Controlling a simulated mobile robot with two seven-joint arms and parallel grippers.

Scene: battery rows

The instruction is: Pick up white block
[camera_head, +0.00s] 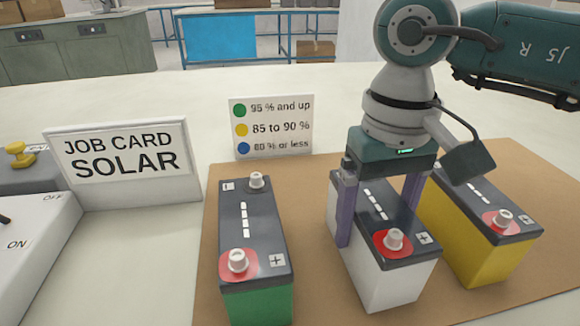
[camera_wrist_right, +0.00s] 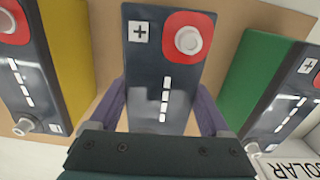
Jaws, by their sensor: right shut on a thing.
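The white block (camera_head: 385,285) is a white battery with a dark top and a red-ringed terminal, standing upright on the brown mat (camera_head: 320,290) in the head view. My right gripper (camera_head: 378,215) is over it from above, shut on its two long sides with purple fingers. In the right wrist view the battery's dark top (camera_wrist_right: 163,80) sits between the fingers of my right gripper (camera_wrist_right: 162,110). The far end of the battery is partly hidden by the gripper. I cannot tell whether its base is off the mat. My left gripper is not in view.
A green battery (camera_head: 258,305) stands to the left and a yellow battery (camera_head: 490,262) close on the right. Behind are a colour legend card (camera_head: 271,126) and a SOLAR job card (camera_head: 122,163). A switch box (camera_head: 35,240) is at the left edge.

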